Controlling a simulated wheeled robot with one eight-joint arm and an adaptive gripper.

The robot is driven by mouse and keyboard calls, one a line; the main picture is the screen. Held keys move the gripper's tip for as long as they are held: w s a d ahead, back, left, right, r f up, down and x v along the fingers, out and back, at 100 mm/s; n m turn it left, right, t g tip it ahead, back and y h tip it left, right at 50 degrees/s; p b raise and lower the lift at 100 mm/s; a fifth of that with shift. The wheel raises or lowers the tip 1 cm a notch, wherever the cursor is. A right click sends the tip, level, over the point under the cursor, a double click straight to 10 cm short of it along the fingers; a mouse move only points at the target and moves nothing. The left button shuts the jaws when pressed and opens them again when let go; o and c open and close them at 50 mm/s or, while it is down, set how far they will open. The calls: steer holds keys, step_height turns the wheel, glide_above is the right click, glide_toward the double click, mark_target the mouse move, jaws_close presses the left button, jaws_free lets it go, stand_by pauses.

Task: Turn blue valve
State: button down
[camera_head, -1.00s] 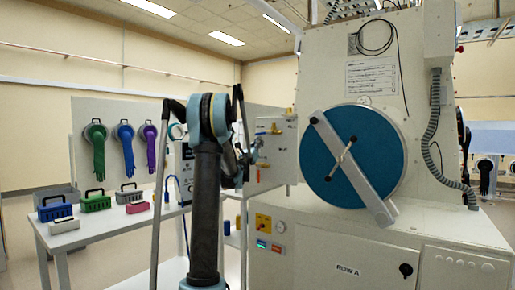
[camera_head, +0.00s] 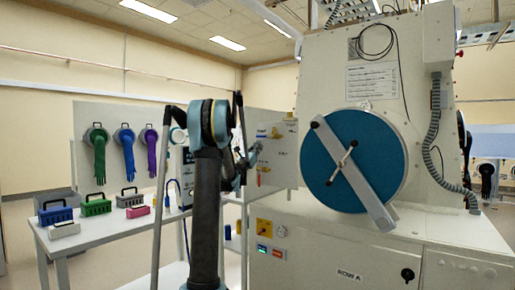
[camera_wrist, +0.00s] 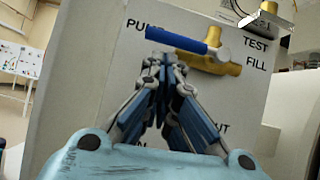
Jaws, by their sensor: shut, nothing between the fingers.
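The blue valve has a blue lever (camera_wrist: 177,40) on a brass-coloured body (camera_wrist: 222,67), mounted on a pale panel (camera_wrist: 95,75). In the wrist view the lever lies nearly level, sloping slightly down to the right. My gripper (camera_wrist: 167,60) is shut and empty, its fingertips just below the lever's left half in the picture. I cannot tell whether they touch it. In the head view my gripper (camera_head: 252,156) is small, in front of the panel and partly behind my arm. The valve is too small there to make out well.
Another brass fitting (camera_wrist: 266,18) with a light handle sits at the wrist view's upper right. A big cabinet with a round blue door (camera_head: 385,150) and diagonal bar stands right of my arm. A white table (camera_head: 105,232) with several coloured boxes stands left.

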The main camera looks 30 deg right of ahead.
steer(key=d+f+v, duration=0.1)
steer(key=f+v, duration=0.1)
steer(key=v, duration=0.9)
steer(key=shift+w+a, duration=0.2)
steer(key=shift+w, duration=0.15)
steer(key=shift+f, duration=0.1)
